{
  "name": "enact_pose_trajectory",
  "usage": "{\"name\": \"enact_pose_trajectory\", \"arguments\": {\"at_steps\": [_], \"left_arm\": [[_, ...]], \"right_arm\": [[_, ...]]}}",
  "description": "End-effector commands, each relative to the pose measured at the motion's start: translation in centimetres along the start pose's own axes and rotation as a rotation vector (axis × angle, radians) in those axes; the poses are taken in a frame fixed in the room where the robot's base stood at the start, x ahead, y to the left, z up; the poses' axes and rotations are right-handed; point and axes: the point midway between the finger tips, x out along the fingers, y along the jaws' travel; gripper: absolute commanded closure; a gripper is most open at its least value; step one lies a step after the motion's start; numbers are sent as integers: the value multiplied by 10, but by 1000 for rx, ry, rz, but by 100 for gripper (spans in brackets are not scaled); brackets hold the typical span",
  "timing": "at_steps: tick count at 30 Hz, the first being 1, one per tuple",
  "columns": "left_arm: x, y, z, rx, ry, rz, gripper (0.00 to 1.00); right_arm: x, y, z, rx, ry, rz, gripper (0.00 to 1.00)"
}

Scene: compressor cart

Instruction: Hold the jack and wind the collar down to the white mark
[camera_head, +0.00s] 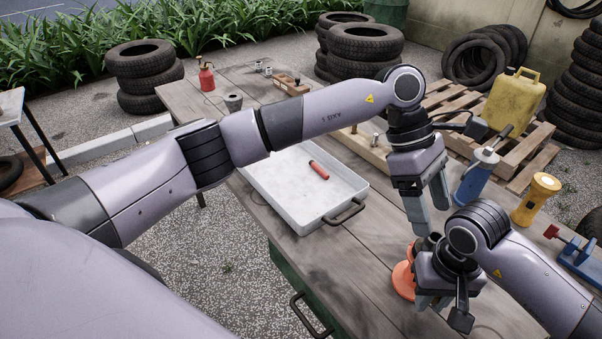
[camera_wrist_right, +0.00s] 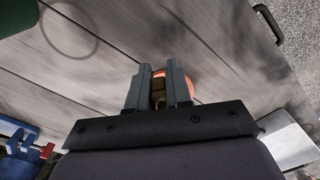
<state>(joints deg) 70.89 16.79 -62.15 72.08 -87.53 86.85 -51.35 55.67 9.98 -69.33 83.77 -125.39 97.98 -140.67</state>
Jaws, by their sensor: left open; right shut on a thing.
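The orange jack (camera_head: 403,280) stands on the wooden bench at the lower right, mostly hidden behind my right gripper. In the right wrist view its orange part (camera_wrist_right: 185,84) shows beyond the fingers. My right gripper (camera_head: 428,298) is shut on the jack; a brass-coloured part (camera_wrist_right: 158,90) shows between the fingers in the wrist view (camera_wrist_right: 160,74). My left gripper (camera_head: 430,214) is open and empty, pointing down just above the jack and my right gripper. I cannot make out the collar or the white mark.
A white tray (camera_head: 268,192) with a red cylinder (camera_head: 319,170) lies left of the jack. Bare bench (camera_head: 345,270) lies between tray and jack.

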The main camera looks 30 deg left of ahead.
Motion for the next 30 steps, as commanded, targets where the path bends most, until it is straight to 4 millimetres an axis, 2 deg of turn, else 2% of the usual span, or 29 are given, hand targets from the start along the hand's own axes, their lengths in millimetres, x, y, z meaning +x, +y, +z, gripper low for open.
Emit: {"name": "enact_pose_trajectory", "arguments": {"at_steps": [7, 14, 24, 30], "left_arm": [[-17, 8, -4, -9, 214, 51, 29], [-23, 23, 42, -103, 31, 167, 29], [-48, 38, 103, -243, -240, 290, 29], [-64, 36, 139, -337, -483, 277, 29]], "right_arm": [[-1, 0, -1, -1, 4, -1, 100], [-1, 0, -1, -1, 3, -1, 100], [-1, 0, -1, -1, 3, -1, 100], [-1, 0, -1, -1, 3, -1, 100]]}}
